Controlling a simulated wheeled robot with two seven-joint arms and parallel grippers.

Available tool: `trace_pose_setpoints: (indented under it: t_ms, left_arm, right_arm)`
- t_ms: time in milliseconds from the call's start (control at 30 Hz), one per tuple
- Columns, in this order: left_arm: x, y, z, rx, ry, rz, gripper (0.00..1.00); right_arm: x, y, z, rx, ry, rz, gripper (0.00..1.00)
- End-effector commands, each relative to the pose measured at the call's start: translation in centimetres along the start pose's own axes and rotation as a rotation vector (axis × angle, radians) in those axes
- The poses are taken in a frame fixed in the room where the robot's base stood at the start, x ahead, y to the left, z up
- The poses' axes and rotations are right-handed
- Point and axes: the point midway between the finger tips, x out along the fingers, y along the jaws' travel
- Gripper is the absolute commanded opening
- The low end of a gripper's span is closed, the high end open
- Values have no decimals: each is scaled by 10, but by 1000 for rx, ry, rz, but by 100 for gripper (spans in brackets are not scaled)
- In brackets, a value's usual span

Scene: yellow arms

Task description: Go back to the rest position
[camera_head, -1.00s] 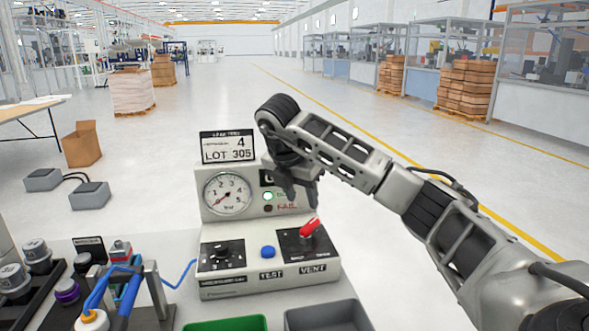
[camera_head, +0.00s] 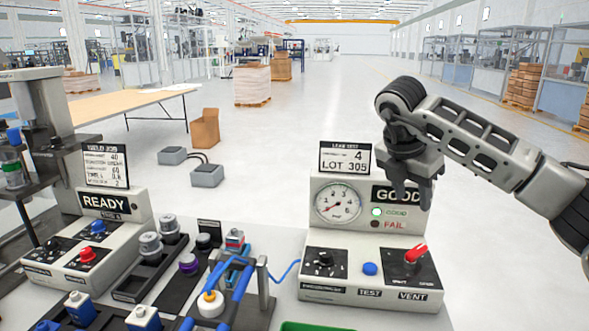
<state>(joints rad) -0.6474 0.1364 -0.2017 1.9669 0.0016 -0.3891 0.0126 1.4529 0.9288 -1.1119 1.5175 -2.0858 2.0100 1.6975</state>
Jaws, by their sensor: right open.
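My right gripper (camera_head: 411,190) is in the air in front of the right part of the leak test box (camera_head: 330,239). Its fingers point down, they are open and nothing shows between them. It partly covers the box's GOOD display (camera_head: 384,195). The green lamp (camera_head: 376,212) beside the word GOOD is lit. The red vent lever (camera_head: 415,252) sits below the gripper, apart from it. The gauge (camera_head: 338,202) needle points to the lower left. My left gripper is not in view.
A weld job box (camera_head: 100,216) reading READY stands at the left, by a grey press (camera_head: 45,110). Fittings and a blue-tubed fixture (camera_head: 232,275) fill the table's middle. A green tray (camera_head: 303,327) shows at the bottom edge.

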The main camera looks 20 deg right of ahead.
Motion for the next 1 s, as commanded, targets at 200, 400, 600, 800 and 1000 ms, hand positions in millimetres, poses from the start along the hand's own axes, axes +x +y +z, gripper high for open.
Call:
trace_pose_setpoints:
  t_ms: [200,400,600,800,1000]
  left_arm:
    - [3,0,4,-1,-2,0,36]
    - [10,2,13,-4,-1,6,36]
    - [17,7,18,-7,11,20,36]
    - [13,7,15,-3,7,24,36]
    - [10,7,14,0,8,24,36]
  right_arm:
    - [10,0,-2,-2,1,-2,42]
    - [45,0,-4,-2,4,-4,42]
    - [86,0,-4,-3,5,-4,42]
    - [119,-1,-1,-3,3,-6,42]
    - [147,0,-1,-4,2,-4,42]
